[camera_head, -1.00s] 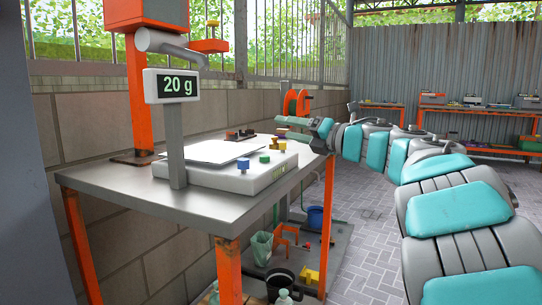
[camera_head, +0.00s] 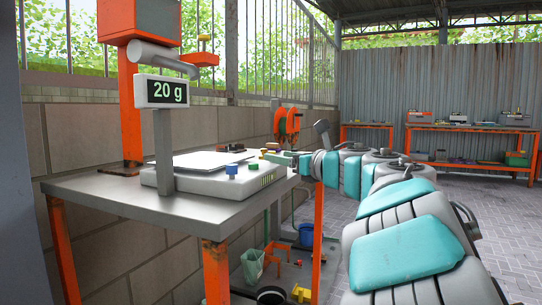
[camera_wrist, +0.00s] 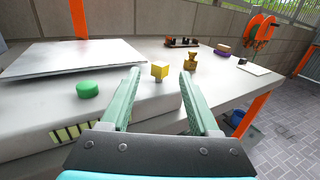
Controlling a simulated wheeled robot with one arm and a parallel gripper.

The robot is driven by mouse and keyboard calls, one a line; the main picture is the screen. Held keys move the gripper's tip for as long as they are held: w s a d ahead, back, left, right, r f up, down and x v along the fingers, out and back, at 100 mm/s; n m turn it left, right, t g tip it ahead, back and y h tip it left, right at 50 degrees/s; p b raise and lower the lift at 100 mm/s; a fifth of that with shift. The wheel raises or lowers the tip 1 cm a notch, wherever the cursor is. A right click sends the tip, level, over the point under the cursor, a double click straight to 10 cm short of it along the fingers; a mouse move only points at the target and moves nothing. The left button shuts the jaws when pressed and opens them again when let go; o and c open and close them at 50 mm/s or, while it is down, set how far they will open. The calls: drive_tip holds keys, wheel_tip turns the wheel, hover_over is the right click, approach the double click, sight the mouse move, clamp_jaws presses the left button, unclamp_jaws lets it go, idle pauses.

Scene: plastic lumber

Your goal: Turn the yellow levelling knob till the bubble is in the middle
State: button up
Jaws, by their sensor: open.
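The scale (camera_head: 215,180) is a white box with a flat metal plate on the table. In the wrist view, the yellow knob (camera_wrist: 159,70) is a small cube on a grey stem. My gripper (camera_wrist: 160,76) is open, with one green finger on each side of the yellow knob in that picture. I cannot tell whether either finger touches it. A green knob (camera_wrist: 88,89) is left of the fingers. In the head view my gripper (camera_head: 283,158) is at the scale's right end, and I cannot make out the yellow knob clearly. No bubble can be made out.
A blue knob (camera_head: 231,169) stands on the scale's near side. The display (camera_head: 167,91) reads 20 g. Behind the yellow knob are a brass-coloured object (camera_wrist: 191,61) and a dark rack (camera_wrist: 181,42). An orange reel (camera_wrist: 260,30) stands farther back.

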drive_tip(key=shift+x, duration=2.3)
clamp_jaws()
